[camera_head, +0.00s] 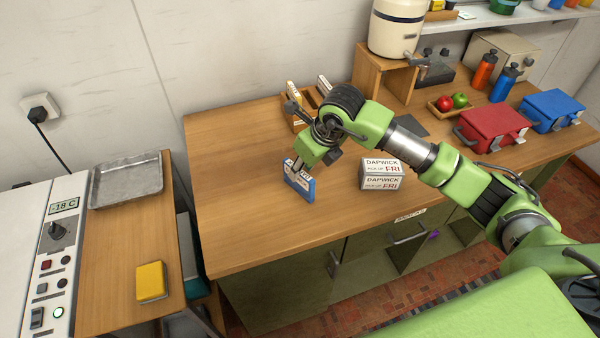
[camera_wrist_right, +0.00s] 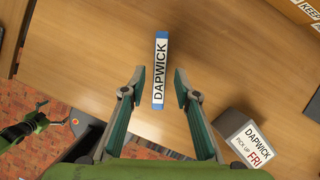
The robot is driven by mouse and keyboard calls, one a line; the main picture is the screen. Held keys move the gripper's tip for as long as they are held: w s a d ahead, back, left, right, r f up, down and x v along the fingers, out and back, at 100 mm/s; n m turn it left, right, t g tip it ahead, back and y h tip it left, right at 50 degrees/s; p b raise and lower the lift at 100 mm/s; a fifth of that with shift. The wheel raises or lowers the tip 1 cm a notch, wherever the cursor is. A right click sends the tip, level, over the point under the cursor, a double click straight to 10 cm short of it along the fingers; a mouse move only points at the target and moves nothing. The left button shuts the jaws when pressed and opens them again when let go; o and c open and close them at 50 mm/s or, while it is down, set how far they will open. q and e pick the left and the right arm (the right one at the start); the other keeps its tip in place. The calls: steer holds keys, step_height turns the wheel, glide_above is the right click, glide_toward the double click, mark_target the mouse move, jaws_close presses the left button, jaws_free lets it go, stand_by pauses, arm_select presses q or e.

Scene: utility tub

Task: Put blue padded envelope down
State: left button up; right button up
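The blue padded envelope (camera_head: 299,182) stands upright on the wooden counter (camera_head: 235,215), left of a white box. In the right wrist view the envelope (camera_wrist_right: 160,68) shows as a narrow blue edge with a white DAPWICK label. My right gripper (camera_wrist_right: 159,78) is open, with one finger on each side of the envelope and a visible gap on both sides. In the head view the right gripper (camera_head: 298,168) points down at the envelope's top. My left gripper does not show in the head view.
The white DAPWICK box (camera_head: 382,174) stands close right of the envelope. A wooden organizer (camera_head: 300,108) stands behind. Red (camera_head: 490,130) and blue (camera_head: 553,110) boxes are farther right. A metal tray (camera_head: 127,181) and yellow item (camera_head: 151,281) lie on the left side table. The counter's front left is clear.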

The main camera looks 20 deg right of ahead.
steer(key=b+v, duration=0.1)
steer(key=v, duration=0.8)
steer(key=shift+b, duration=0.4)
